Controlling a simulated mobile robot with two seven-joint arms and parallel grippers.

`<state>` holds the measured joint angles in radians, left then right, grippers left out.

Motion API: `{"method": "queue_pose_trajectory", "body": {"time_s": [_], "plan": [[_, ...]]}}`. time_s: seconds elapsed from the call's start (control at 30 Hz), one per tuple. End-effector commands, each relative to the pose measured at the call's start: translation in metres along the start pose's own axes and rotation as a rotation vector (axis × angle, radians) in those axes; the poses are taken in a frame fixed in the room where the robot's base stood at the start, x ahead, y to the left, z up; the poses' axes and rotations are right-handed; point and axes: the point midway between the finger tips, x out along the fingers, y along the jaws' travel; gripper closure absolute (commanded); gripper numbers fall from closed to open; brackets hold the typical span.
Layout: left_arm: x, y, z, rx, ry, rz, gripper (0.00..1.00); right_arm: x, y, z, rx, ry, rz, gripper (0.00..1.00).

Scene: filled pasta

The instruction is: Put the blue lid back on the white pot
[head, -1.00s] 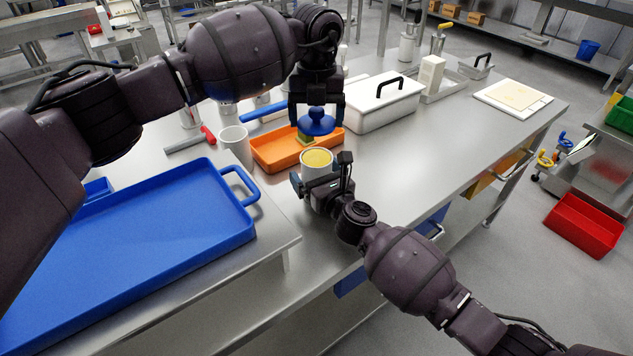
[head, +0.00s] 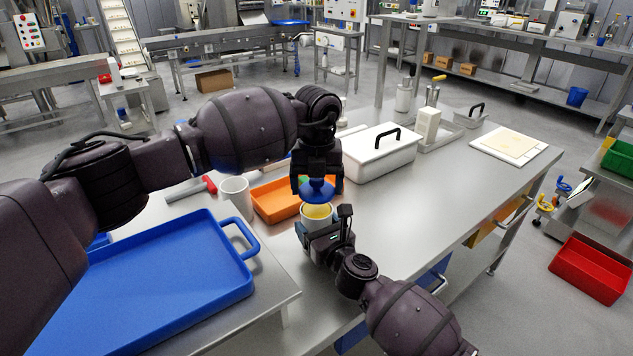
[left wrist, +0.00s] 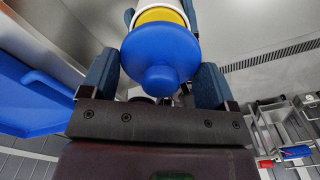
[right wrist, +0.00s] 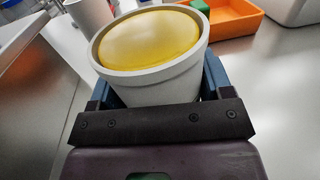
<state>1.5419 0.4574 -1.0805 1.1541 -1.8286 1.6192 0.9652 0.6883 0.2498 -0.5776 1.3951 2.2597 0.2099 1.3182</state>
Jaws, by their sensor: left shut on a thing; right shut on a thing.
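My right gripper (head: 325,235) is shut around the pot's sides. The blue lid (head: 316,190) is held by my left gripper (head: 317,182), just above and slightly behind the pot's mouth in the head view. In the left wrist view the blue lid (left wrist: 160,62) sits between the two fingers, with the pot's white rim and yellow contents beyond it. The lid appears apart from the rim.
A blue tray (head: 180,290) lies at the left. An orange tray (head: 275,203) and a white mug (head: 236,195) stand behind the pot. A white lidded box (head: 378,158) stands at back right. The table right of the pot is clear.

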Motion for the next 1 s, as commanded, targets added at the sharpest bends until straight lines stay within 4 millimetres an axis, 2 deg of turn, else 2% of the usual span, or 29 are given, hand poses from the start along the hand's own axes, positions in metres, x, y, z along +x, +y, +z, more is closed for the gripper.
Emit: {"method": "queue_pose_trajectory", "body": {"time_s": [0.1, 0.63, 1.0], "plan": [[0.012, 0.0, 0.0, -0.001, 0.001, 0.0, 0.41, 0.0, 0.0, 0.0, 0.0, 0.0, 0.0, 0.7], [0.013, 0.001, 0.0, -0.001, 0.0, 0.0, 0.41, 0.0, 0.0, 0.0, 0.0, 0.0, 0.0, 0.7], [0.029, 0.001, 0.0, -0.002, 0.0, 0.001, 0.41, 0.0, 0.0, 0.0, 0.0, 0.0, 0.0, 0.7]]}}
